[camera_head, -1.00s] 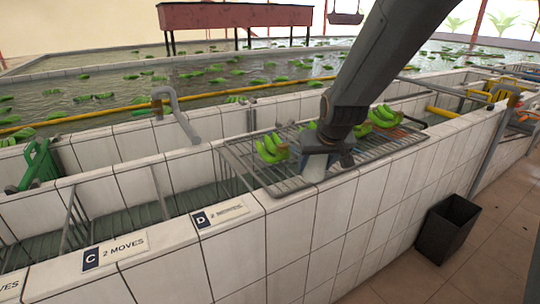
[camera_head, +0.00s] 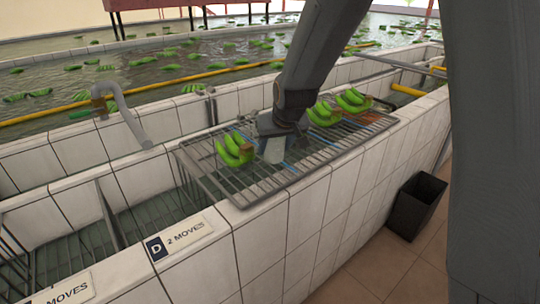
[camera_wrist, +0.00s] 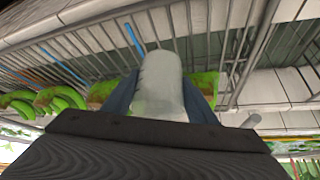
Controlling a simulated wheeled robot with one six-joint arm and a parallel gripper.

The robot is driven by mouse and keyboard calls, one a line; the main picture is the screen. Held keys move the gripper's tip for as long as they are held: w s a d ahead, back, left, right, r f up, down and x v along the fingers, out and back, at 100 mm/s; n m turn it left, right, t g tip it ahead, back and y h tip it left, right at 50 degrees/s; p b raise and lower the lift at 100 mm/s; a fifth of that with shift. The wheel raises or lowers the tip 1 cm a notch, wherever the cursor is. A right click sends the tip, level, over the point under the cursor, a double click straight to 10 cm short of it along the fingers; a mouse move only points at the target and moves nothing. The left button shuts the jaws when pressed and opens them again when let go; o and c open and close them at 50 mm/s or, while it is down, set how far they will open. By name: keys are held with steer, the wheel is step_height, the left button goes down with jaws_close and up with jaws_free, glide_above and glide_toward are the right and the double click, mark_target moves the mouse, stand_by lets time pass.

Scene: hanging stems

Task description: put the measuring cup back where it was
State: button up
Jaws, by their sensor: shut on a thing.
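The measuring cup (camera_head: 274,152) is a pale, whitish, translucent vessel. My gripper (camera_head: 276,138) is shut on it, over the wire rack (camera_head: 222,191) between a left banana cluster and two right ones. In the wrist view the cup (camera_wrist: 160,85) sits between the two dark fingers (camera_wrist: 162,98), with rack bars beyond it. My arm hides part of the rack behind the cup. I cannot tell whether the cup touches the bars.
Green banana clusters (camera_head: 234,150) and (camera_head: 325,113) lie on the rack, which spans a white tiled trough (camera_head: 290,215). A sign marked D (camera_head: 180,237) is on the ledge at left. A curved grey pipe (camera_head: 123,113) rises behind. A black bin (camera_head: 416,206) stands on the floor.

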mark_target(275, 158)
steer(key=shift+f+b, duration=0.5)
steer(key=shift+f, duration=1.75)
steer(key=shift+f, duration=0.15)
steer(key=o, duration=1.5)
steer(key=shift+o, duration=0.2)
